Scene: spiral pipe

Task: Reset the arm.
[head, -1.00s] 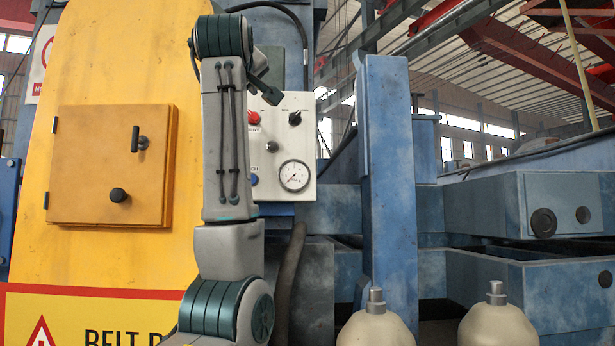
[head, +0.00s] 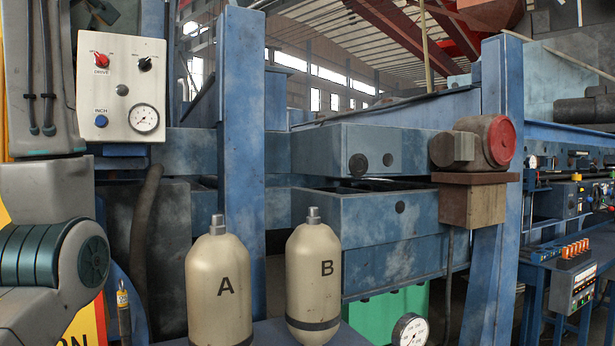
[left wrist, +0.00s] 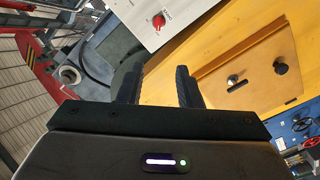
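My left arm fills the left edge of the head view, with its links upright; its gripper is outside that picture. In the left wrist view my left gripper (left wrist: 158,70) is open, its two dark fingers apart with nothing between them. Beyond the fingers are a yellow cabinet (left wrist: 220,50) and a pale control panel (left wrist: 150,22) with a red knob. The control panel also shows beside my arm in the head view (head: 122,62), with a gauge, knobs and a blue INCH button. My right arm and gripper are not in view.
Cream bottles A (head: 218,300) and B (head: 313,270) stand in front of a blue machine frame (head: 240,130). A red-ended motor (head: 490,142) is on the right. A control desk (head: 572,285) stands at far right. A gauge (head: 409,330) is at the bottom.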

